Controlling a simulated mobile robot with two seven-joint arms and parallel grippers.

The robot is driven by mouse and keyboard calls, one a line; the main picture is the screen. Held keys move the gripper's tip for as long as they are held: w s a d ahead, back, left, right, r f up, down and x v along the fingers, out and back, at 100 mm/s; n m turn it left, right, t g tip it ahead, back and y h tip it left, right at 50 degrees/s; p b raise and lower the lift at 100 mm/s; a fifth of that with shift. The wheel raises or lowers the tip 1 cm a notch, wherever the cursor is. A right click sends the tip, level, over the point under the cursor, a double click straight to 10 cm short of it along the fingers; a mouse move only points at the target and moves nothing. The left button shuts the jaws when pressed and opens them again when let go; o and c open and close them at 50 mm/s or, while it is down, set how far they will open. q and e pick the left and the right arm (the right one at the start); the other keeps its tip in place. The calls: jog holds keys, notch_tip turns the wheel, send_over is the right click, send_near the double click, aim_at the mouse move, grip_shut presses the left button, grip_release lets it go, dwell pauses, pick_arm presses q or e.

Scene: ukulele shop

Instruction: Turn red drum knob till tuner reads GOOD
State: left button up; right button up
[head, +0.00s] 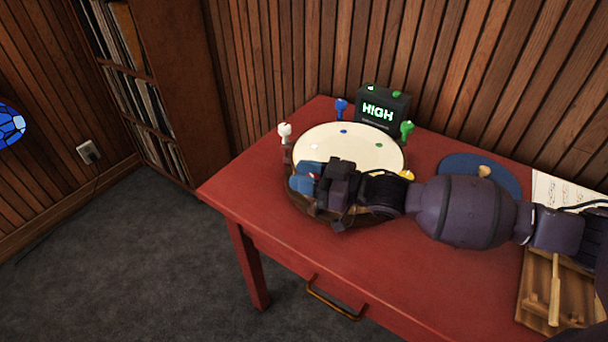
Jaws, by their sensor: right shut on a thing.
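The drum (350,146) with its cream head lies on the red table. White (285,132), blue (341,107), green (406,130) and yellow (407,175) knobs stand around its rim. My right gripper (308,190) reaches in from the right, over the near left rim. It is shut on the red knob, which the fingers and wrist hide almost wholly; a small bit of red shows beside the fingers. The tuner (382,108) behind the drum reads HIGH in green letters. My left gripper is out of view.
A blue round mat (466,166) with a small tan object lies right of the drum, behind my right arm. A paper sheet (560,188) and a wooden tray (535,285) with a mallet (555,290) are at the right. The table's left front is clear.

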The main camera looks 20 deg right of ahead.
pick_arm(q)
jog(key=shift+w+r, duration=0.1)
pick_arm(e)
jog(key=shift+r, duration=0.1)
jog(key=o, duration=0.8)
jog(key=shift+o, duration=0.6)
pick_arm(q)
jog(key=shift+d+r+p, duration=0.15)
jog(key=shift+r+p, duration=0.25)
jog(key=shift+p, duration=0.2)
pick_arm(e)
jog(key=v, duration=1)
jog(key=shift+s+d, duration=0.25)
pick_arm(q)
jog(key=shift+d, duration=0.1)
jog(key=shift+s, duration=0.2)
